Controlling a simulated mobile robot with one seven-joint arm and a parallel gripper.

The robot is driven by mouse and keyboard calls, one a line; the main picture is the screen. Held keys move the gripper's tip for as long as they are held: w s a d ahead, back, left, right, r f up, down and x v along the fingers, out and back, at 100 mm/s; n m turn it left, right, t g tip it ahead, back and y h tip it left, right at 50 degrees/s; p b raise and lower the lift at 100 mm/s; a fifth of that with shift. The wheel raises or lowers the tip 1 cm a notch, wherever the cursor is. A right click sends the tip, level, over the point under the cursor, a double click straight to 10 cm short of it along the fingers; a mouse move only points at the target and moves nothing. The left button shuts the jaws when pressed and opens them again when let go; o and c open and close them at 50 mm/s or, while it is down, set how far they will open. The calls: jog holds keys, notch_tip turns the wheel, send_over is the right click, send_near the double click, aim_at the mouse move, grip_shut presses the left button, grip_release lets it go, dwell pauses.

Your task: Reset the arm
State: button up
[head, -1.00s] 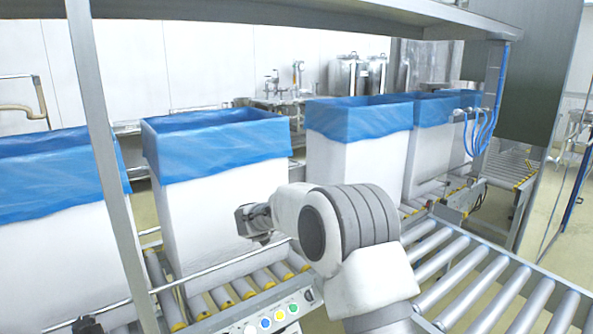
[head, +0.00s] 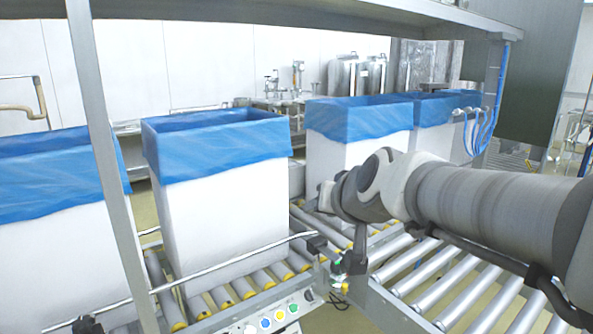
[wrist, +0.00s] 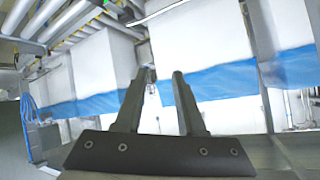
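My arm (head: 470,205) reaches in from the right edge of the head view, over the roller conveyor. Its wrist end points left, in front of the middle box; the fingers are not clear there. In the wrist view, my gripper (wrist: 160,75) shows two grey fingers with a clear gap between them. It is open and nothing is held between the fingers. The wrist picture looks upside down, with white boxes and blue liners beyond the fingers.
White boxes with blue liners stand in a row: left (head: 50,245), centre-left (head: 220,225), middle (head: 335,155). Bare rollers (head: 450,295) lie below my arm. A metal post (head: 100,150), a guide rail (head: 235,262) and a button panel (head: 275,318) are close by.

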jog(key=s+d+f+g+h, duration=0.1)
jog(key=s+d+f+g, duration=0.15)
jog(key=s, duration=0.45)
jog(key=s+d+f+g+h+p, duration=0.1)
jog(key=s+d+f, duration=0.3)
jog(key=s, duration=0.3)
jog(key=s+d+f+g+h, duration=0.1)
jog(key=s+d+f+g, duration=0.15)
jog(key=s, duration=0.55)
notch_tip(320, 180, up, 15)
jog(key=p, duration=1.5)
jog(key=shift+w+d+r+t+p, duration=0.2)
jog(key=shift+w+t+p, duration=0.1)
jog(key=shift+w, duration=0.15)
jog(key=shift+a+f, duration=0.1)
